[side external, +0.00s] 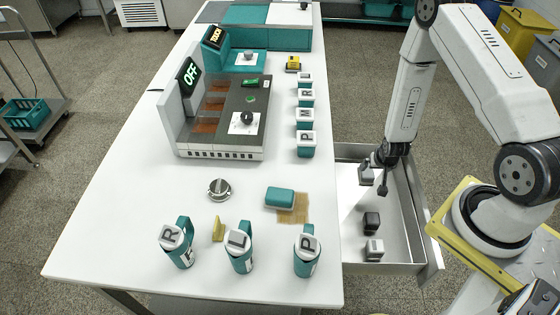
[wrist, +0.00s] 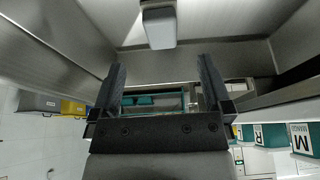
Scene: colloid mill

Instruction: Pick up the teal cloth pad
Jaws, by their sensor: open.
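The teal cloth pad (side external: 280,196) lies on the white table near its right edge in the side view. It rests partly on a tan patch (side external: 299,212). My gripper (side external: 381,186) is to the right of the table, pointing down over an open drawer, well apart from the pad. In the wrist view my gripper (wrist: 160,88) shows two dark fingers spread apart with nothing between them. The pad does not show in the wrist view.
The open metal drawer (side external: 428,232) holds several small dark and grey blocks. Lettered teal canisters (side external: 240,250) stand along the table's front, with a yellow piece (side external: 218,230) among them. A round metal knob (side external: 219,189) is left of the pad. A machine marked OFF (side external: 225,115) stands behind.

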